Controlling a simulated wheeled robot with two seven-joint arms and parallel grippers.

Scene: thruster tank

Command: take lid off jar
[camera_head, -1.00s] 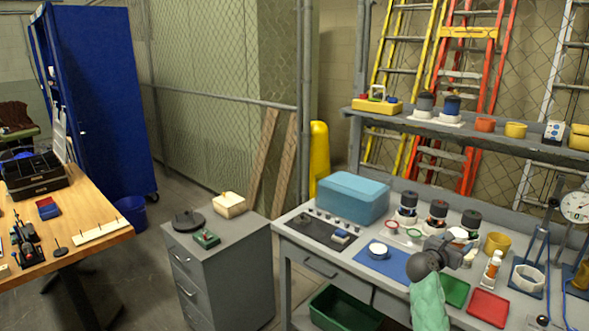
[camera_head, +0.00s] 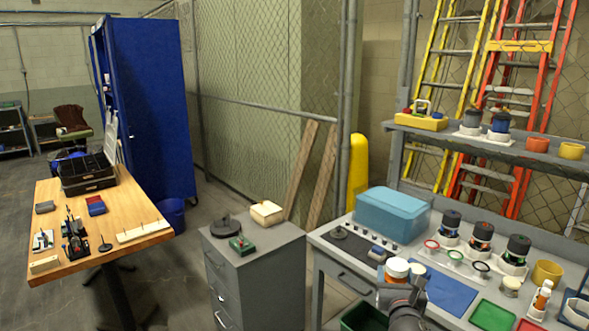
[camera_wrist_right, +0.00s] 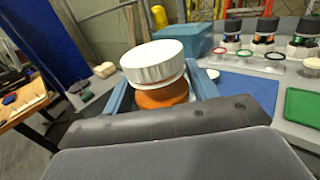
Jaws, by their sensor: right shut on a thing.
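My right gripper (camera_head: 402,292) is shut on an orange jar (camera_head: 396,277). The jar has a white ribbed lid (camera_head: 397,266) on top, and it is held in front of the grey workbench. In the right wrist view the lid (camera_wrist_right: 152,62) sits above the orange jar body (camera_wrist_right: 162,95), slightly tilted in the picture, between the blue-grey fingers. A pale seam shows below the lid. My left gripper is not in view.
A blue mat (camera_head: 446,293) with a small white round piece (camera_head: 419,269) at its left end lies on the bench, beside a green mat (camera_head: 492,316). A teal box (camera_head: 392,213) stands behind. A grey drawer cabinet (camera_head: 255,274) and wooden table (camera_head: 130,252) are left.

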